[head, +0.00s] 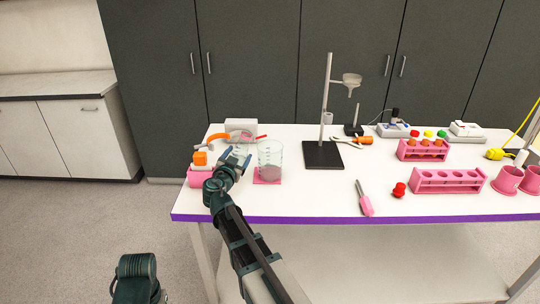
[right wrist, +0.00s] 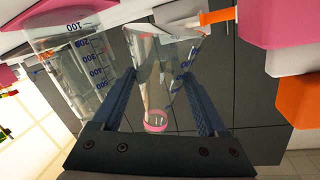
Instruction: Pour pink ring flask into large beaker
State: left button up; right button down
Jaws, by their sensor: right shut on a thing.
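My right gripper (head: 236,158) is shut on a clear glass flask, just left of the large beaker (head: 270,156). In the right wrist view the flask (right wrist: 166,62) sits between the two fingers (right wrist: 157,76), with a pink ring (right wrist: 155,121) showing at one end. The flask looks tilted, but how far I cannot tell. The large beaker is clear, with blue graduations, and stands upright on a pink mat (head: 267,181). It also shows beside the flask in the right wrist view (right wrist: 76,58). Liquid in the flask cannot be made out.
An orange-topped item on a pink block (head: 199,177) stands left of my gripper. A ring stand with a black base (head: 322,155) stands right of the beaker. Pink racks (head: 447,182) are farther right.

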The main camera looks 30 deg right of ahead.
jog(key=shift+w+a+r+n+p, duration=0.2)
jog(key=shift+r+n+p, duration=0.1)
jog(key=shift+n, duration=0.6)
jog(key=shift+a+r+n+t+h, duration=0.15)
jog(key=shift+r+n+t+h, duration=0.2)
jog(key=shift+n, duration=0.65)
jog(key=shift+r, duration=0.1)
dwell(1.7)
